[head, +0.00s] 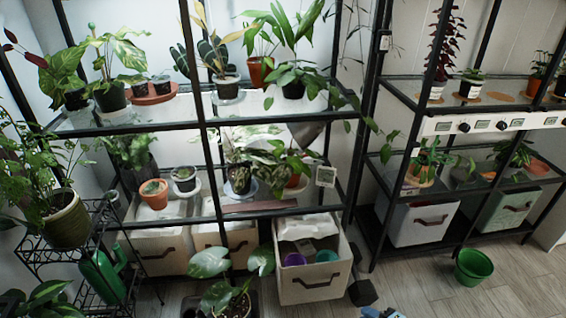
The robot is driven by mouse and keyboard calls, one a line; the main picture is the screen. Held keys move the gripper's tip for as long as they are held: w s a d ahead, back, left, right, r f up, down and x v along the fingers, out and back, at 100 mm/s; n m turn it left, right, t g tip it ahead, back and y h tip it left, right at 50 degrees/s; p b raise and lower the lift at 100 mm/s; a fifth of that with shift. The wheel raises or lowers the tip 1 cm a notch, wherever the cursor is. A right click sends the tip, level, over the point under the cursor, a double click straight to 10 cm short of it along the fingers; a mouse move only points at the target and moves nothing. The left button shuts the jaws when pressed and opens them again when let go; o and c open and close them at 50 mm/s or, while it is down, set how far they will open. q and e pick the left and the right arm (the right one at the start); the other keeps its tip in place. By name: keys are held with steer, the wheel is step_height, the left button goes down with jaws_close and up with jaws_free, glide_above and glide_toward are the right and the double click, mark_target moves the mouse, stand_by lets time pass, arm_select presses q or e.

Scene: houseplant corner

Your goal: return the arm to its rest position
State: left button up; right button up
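Neither of my arms can be made out clearly, and I see no gripper fingers in the head view. A small blue and pale grey item (380,312) is cut off by the bottom edge, right of the middle; I cannot tell what it is. A dark blocky shape (362,291) is on the floor beside the open fabric bin; its nature is unclear too.
A black shelf rack (210,122) with potted plants fills the left and middle. A fabric bin (316,284) is pulled out below it. A second rack (470,105) stands right. A green pot (473,267) sits on the floor, with bare floor (430,285) around it.

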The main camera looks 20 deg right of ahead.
steer(key=a+r+m+t+y, duration=0.1)
steer(key=a+r+m, duration=1.3)
steer(key=a+r, duration=1.2)
arm_select(q)
steer(key=s+a+r+g+y+p, duration=0.1)
steer(key=r+p, duration=0.5)
steer(key=p, duration=1)
steer(key=s+a+r+g+y+p, duration=0.2)
steer(key=r+p, duration=0.4)
steer(key=p, duration=1.1)
steer(key=shift+s+a+g, duration=0.45)
steer(key=shift+a+g, duration=0.05)
steer(key=shift+a, duration=0.7)
arm_select(e)
steer(key=s+d+r+g+h, duration=0.1)
steer(key=s+d+r+g, duration=0.1)
steer(key=r, duration=0.4)
steer(key=s+d+r+g+h, duration=0.1)
steer(key=s+d+r+g, duration=0.1)
steer(key=r, duration=0.4)
steer(key=s+d, duration=0.1)
steer(key=d, duration=0.1)
steer(key=shift+d+r+h, duration=0.3)
steer(key=shift+r+h, duration=0.1)
